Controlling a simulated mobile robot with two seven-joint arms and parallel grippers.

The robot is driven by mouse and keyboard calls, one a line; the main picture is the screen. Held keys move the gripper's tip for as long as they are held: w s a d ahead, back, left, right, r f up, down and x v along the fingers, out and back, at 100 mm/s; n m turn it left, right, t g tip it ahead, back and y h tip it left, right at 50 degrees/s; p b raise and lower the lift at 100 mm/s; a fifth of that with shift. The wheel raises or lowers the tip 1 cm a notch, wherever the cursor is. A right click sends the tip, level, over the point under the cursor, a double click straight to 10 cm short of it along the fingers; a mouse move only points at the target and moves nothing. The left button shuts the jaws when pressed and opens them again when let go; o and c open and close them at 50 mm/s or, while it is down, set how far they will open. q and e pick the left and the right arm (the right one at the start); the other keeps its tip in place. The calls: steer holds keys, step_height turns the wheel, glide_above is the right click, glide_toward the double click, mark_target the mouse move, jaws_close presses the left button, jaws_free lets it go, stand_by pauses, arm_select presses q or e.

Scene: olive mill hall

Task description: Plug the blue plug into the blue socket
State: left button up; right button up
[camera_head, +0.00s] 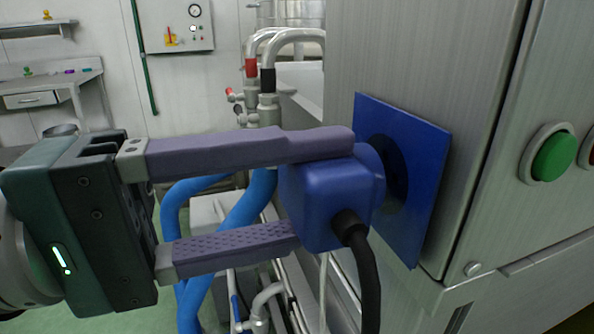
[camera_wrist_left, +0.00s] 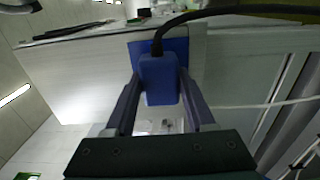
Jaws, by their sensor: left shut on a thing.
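The blue plug (camera_head: 322,198) is a boxy blue body with a round collar on its right side and a black cable leaving its near face. My left gripper (camera_head: 318,185) is shut on it, one finger across the top and one along its lower left. The blue socket is a square blue plate (camera_head: 421,165) on the grey metal cabinet, with a dark round opening partly hidden by the plug's collar. The collar is at the opening; I cannot tell how deep it sits. The left wrist view shows the plug (camera_wrist_left: 160,82) between both fingers, against the blue plate (camera_wrist_left: 183,46).
The grey cabinet (camera_head: 405,60) fills the right side, with a green button (camera_head: 553,156). The black cable (camera_head: 367,270) hangs down from the plug. Blue hoses (camera_head: 246,208) and metal pipes stand behind the gripper. A shelf and desk are at far left.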

arm_select(q)
steer(key=shift+w+d, duration=0.2)
steer(key=shift+d, duration=0.3)
stand_by(0.7)
steer(key=o, duration=1.3)
steer(key=shift+o, duration=0.2)
steer(key=shift+s+a+f, duration=0.1)
steer(key=shift+s+a, duration=0.05)
steer(key=shift+a, duration=0.2)
steer(key=b+v, duration=0.2)
steer(key=v, duration=0.7)
